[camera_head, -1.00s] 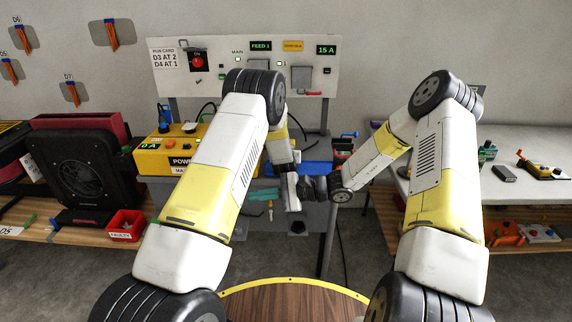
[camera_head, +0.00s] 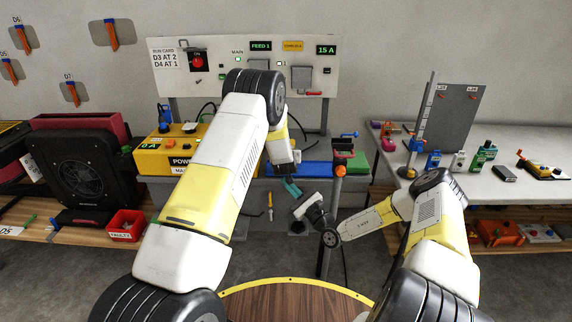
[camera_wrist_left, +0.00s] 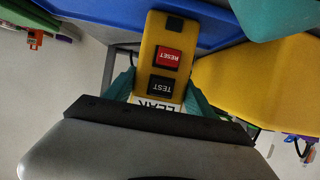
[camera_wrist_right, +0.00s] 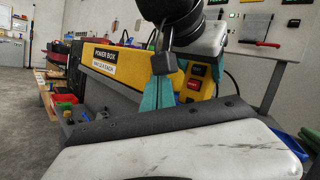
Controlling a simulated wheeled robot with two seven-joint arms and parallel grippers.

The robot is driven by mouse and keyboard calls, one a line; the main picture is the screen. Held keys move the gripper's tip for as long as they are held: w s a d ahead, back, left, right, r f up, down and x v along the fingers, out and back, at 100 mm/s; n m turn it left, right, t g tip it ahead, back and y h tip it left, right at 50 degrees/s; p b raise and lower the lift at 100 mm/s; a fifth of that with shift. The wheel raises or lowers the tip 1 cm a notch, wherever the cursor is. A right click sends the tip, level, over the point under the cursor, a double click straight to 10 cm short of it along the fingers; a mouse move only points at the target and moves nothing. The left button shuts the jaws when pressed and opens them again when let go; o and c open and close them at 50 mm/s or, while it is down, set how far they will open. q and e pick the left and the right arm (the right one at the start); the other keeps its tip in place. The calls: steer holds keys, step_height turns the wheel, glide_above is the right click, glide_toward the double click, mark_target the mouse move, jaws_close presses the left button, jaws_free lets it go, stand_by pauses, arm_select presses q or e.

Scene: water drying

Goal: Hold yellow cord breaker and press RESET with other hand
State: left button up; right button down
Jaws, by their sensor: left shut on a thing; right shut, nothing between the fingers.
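The yellow cord breaker (camera_wrist_left: 149,60) is held between the teal fingers of my left gripper (camera_wrist_left: 160,92) in the left wrist view. Its red RESET button (camera_wrist_left: 168,57) and black TEST button (camera_wrist_left: 161,86) face the camera, upside down. The breaker also shows in the right wrist view (camera_wrist_right: 208,88), just right of my right gripper (camera_wrist_right: 158,92). My right gripper's teal fingers are shut and empty; they appear apart from the breaker. In the head view, my right gripper (camera_head: 291,187) is low before the bench; my left gripper and the breaker are hidden behind my left arm.
The yellow power box (camera_head: 158,160) stands on the bench at left, with a blue tray (camera_head: 315,169) to the right. A control panel (camera_head: 220,75) rises behind. A side table (camera_head: 520,165) holds several small objects. A red bin (camera_head: 125,226) sits at lower left.

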steer(key=shift+w, duration=0.1)
steer(key=w, duration=0.8)
steer(key=shift+w, duration=0.3)
steer(key=shift+w, duration=0.1)
stand_by(1.8)
steer(key=shift+w, duration=0.3)
steer(key=shift+w, duration=0.4)
stand_by(0.8)
steer(key=shift+s, duration=0.8)
steer(key=shift+s, duration=0.1)
